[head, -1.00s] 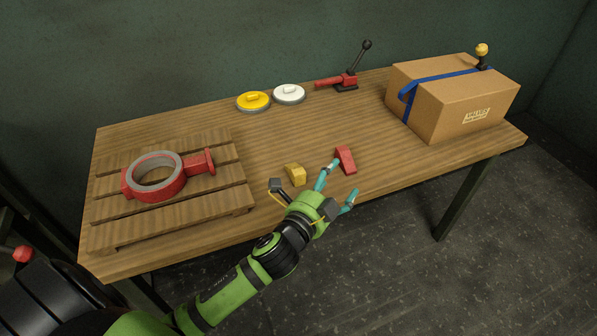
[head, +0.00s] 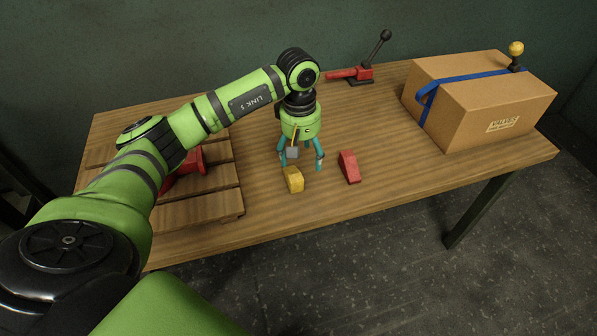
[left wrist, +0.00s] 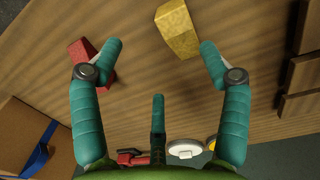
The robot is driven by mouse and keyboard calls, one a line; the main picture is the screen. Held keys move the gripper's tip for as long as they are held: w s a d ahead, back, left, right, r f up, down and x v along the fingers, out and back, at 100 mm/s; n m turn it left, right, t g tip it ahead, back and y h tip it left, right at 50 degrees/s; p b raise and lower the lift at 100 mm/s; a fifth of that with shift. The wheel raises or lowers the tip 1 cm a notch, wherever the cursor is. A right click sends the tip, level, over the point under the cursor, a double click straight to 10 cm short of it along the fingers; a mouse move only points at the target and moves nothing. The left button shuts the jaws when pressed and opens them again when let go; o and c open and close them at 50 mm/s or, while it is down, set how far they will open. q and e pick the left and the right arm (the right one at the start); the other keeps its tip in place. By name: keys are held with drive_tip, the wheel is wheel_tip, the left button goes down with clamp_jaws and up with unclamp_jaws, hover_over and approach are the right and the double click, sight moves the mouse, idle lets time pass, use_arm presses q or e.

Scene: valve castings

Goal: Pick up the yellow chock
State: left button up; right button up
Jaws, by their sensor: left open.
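The yellow chock (head: 293,179) lies on the wooden table near its front edge, between the slatted pallet and a red chock (head: 349,167). My left gripper (head: 303,167) points down over the table, just behind the yellow chock, with its fingers apart and nothing between them. In the left wrist view the yellow chock (left wrist: 177,30) is at the top, beside the tip of the right-hand finger. The red chock (left wrist: 92,62) is there by the left-hand finger, partly hidden by it. The left gripper's open fingers (left wrist: 160,60) frame bare wood. My right gripper is not in view.
A slatted pallet (head: 215,206) with a red casting (head: 187,180) is at the left, partly behind my arm. A strapped cardboard box (head: 480,100) stands at the right. A red toggle clamp (head: 358,74) is at the back. White and yellow discs show in the left wrist view.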

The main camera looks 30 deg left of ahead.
sight(296, 171)
use_arm(q)
drive_tip(key=shift+a+y, duration=0.3)
drive_tip(key=shift+a, duration=0.35)
drive_tip(key=shift+s+a+f, duration=0.1)
drive_tip(key=shift+s+f, duration=0.05)
drive_tip(key=shift+f, duration=0.25)
drive_tip(key=f, duration=0.1)
drive_tip(key=f+p, duration=0.1)
drive_tip(key=f, duration=0.2)
drive_tip(key=shift+s+f+p, duration=0.25)
drive_tip(key=shift+s+p, duration=0.05)
drive_tip(key=shift+s, duration=0.05)
drive_tip(key=shift+f, duration=0.65)
drive_tip(key=c, duration=1.3)
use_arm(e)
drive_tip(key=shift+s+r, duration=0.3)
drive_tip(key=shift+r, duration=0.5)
